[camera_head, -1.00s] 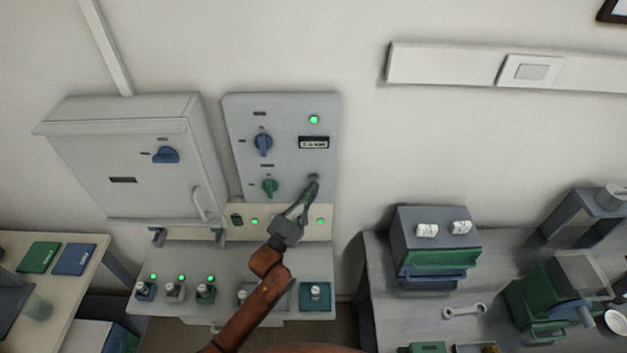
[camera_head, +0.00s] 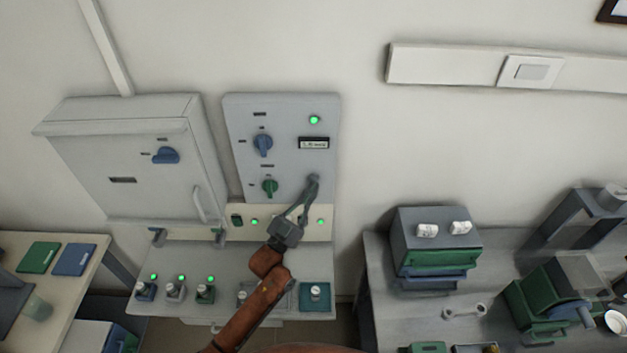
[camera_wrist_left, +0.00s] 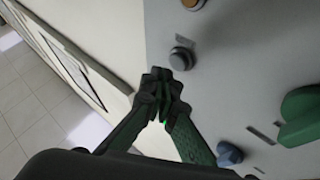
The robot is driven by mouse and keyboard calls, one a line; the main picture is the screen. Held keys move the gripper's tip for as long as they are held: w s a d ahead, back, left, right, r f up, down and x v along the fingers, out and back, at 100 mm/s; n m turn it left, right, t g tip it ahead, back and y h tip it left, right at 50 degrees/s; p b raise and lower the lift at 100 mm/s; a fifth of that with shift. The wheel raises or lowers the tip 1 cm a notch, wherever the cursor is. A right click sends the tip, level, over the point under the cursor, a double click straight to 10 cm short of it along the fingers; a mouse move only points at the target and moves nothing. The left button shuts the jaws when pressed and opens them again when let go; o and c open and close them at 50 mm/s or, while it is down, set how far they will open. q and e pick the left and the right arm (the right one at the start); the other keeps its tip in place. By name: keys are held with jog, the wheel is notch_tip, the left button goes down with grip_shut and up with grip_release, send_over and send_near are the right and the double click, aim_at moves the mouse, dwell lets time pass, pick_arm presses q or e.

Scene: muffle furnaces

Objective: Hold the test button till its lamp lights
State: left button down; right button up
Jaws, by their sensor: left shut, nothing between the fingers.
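The grey control panel (camera_head: 290,105) is on the wall behind the bench. A round dark grey button (camera_wrist_left: 181,58) shows in the wrist view, just beyond my left fingertips; I cannot tell whether they touch it. My left gripper (camera_head: 313,181) is shut and empty, its tips at the panel's lower right, covering the button in the head view. It also shows in the wrist view (camera_wrist_left: 165,80). A green lamp (camera_head: 314,119) glows at the panel's upper right, above a small display (camera_head: 314,143) whose text is too small to read. My right gripper is not in view.
A blue knob (camera_head: 263,143) and a green knob (camera_head: 270,187) sit left of the gripper. Below is a pale strip with lit green lamps (camera_head: 321,221). A grey cabinet (camera_head: 130,150) stands left, and a bench with furnaces (camera_head: 437,240) is at right.

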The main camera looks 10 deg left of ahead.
pick_arm(q)
jog(key=shift+w, duration=0.1)
jog(key=shift+w+a, duration=0.1)
jog(key=shift+w, duration=0.25)
jog(key=shift+w, duration=0.45)
dwell(0.8)
jog(key=shift+s, duration=0.9)
jog(key=s+p, duration=0.1)
jog(key=s, duration=0.1)
jog(key=s+d+p, duration=0.1)
jog(key=s, duration=0.2)
jog(key=shift+d+p, duration=0.1)
jog(key=shift+p, duration=0.3)
